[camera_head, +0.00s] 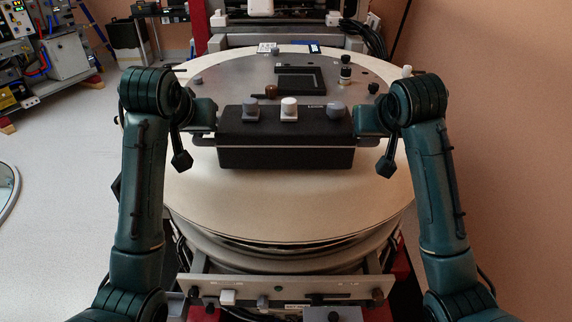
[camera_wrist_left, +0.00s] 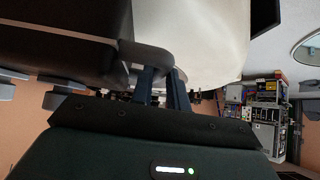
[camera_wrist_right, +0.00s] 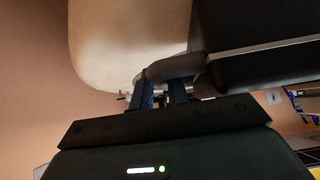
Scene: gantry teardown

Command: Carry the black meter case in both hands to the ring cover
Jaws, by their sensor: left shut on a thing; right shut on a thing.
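The black meter case (camera_head: 284,152) is a long dark box with two grey knobs and one white knob along its top. It is level above the near part of the large round cream ring cover (camera_head: 290,208); whether it touches the cover I cannot tell. My left gripper (camera_head: 208,138) is shut on the handle at the case's left end, also seen in the left wrist view (camera_wrist_left: 160,82). My right gripper (camera_head: 362,137) is shut on the handle at its right end, also seen in the right wrist view (camera_wrist_right: 163,85). The case hides part of the cover.
Behind the case, a grey plate (camera_head: 222,80) carries a black rectangular frame (camera_head: 299,80), a black-and-silver post (camera_head: 345,72) and small knobs. A metal front panel (camera_head: 290,290) is below the cover. A brown wall stands close on the right; open floor (camera_head: 60,170) is left.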

